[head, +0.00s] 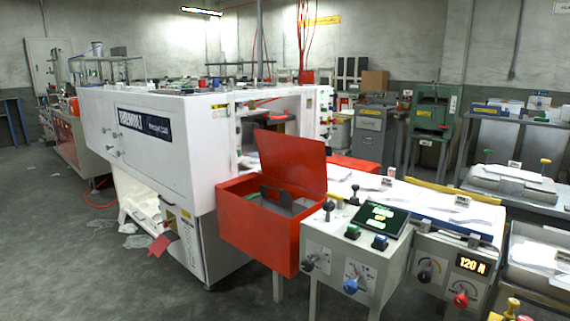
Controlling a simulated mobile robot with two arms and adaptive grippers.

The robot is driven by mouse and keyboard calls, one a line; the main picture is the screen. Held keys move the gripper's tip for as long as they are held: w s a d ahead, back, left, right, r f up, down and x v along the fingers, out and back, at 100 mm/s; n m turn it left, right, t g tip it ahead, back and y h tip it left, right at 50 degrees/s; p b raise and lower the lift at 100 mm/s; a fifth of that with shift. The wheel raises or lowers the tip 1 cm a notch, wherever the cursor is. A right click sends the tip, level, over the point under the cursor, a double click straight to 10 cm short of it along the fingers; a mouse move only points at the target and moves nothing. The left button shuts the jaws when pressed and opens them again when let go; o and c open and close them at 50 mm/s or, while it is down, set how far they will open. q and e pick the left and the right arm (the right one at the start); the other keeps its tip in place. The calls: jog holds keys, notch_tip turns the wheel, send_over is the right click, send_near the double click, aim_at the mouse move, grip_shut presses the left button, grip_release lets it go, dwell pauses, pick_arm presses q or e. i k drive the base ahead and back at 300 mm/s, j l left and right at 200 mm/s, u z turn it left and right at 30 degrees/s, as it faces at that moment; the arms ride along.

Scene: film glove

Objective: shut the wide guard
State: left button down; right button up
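A long white machine (160,130) with a dark name plate fills the left and middle of the head view. Its right end has an open bay (270,120) with parts showing inside. In front of that bay is a red box (258,225) with its red lid (291,160) standing raised. Dark parts sit inside the box. Which of these panels is the wide guard I cannot tell for sure; the raised red lid is the plainest open cover. Neither of my grippers shows in the head view.
A control cabinet (335,266) with knobs and a green-lit screen (378,219) stands right of the red box. Beside it is a unit reading 120 (472,265). Metal trays (512,184) hold sheets at the right. A red flap (162,243) juts out low. The left floor (60,230) is mostly clear.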

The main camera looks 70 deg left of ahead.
aim_at(308, 170)
jog(key=u, duration=2.3)
